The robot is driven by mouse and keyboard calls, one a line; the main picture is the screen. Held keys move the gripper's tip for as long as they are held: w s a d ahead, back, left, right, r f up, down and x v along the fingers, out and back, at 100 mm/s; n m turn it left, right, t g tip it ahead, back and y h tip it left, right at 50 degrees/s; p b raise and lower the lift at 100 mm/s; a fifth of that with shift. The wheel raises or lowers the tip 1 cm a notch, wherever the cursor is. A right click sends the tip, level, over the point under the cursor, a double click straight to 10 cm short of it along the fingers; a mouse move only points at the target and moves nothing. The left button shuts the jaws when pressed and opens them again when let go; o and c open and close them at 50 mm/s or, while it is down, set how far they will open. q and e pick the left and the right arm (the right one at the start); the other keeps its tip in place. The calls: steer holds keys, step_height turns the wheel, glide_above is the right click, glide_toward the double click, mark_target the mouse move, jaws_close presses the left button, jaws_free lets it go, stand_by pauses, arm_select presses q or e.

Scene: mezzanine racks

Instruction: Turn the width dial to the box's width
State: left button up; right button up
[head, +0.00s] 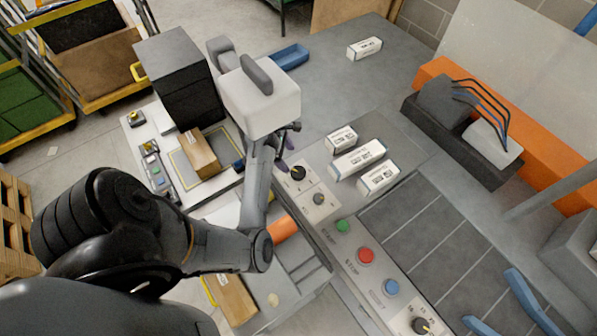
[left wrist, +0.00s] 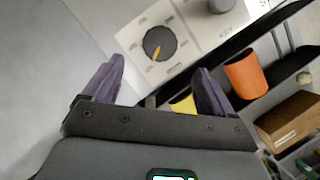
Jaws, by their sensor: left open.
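The width dial appears to be the black round knob (head: 299,173) on a white labelled panel beside the conveyor. In the left wrist view the black knob (left wrist: 160,43) shows a yellow pointer mark toward the lower left of that picture; the printing around it is too small to read. My left gripper (head: 287,154) is open next to the knob. In the left wrist view its purple fingers (left wrist: 160,80) are spread and empty, with the knob beyond their tips. A brown box (head: 200,152) lies on a yellow-outlined plate left of my gripper. My right gripper is not in view.
A smaller grey knob (head: 318,199) sits near the dial. Green (head: 342,225), red (head: 366,256) and blue (head: 391,287) buttons line the panel, with another dial (head: 420,325) below. Several white cartons (head: 357,159) lie on the table. An orange cylinder (left wrist: 245,77) is close by.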

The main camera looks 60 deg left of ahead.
mark_target(298, 171)
arm_select(q)
steer(key=x, duration=0.9)
steer(key=shift+s+d+f, duration=0.1)
steer(key=c, duration=1.1)
steer(key=shift+o, duration=0.2)
